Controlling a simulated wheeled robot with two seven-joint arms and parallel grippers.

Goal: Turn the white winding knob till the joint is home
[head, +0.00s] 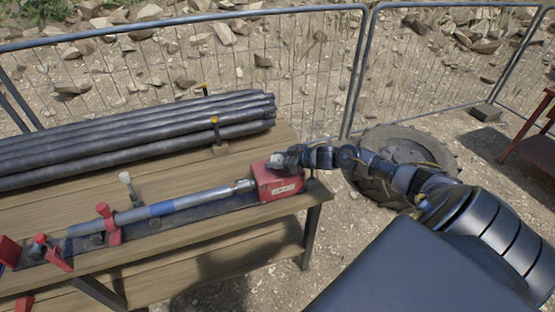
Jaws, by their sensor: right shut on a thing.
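The white winding knob (277,163) shows as a small pale part on top of the red box (280,182) at the right end of the bench. My right gripper (284,160) is shut on the knob, its arm coming in from the right; the fingers and the knob partly hide each other. A grey metal rod with a blue band (161,209) lies along a dark rail, its right end close to the red box. Whether the joint there is closed is too small to tell. My left gripper is not in view.
Red clamps (108,224) and a pale-topped lever (125,178) stand along the rod. Dark pipes (130,135) are stacked behind it, held by yellow-topped posts (214,121). A tyre (405,150) lies beyond the bench's right end, before a mesh fence (300,75).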

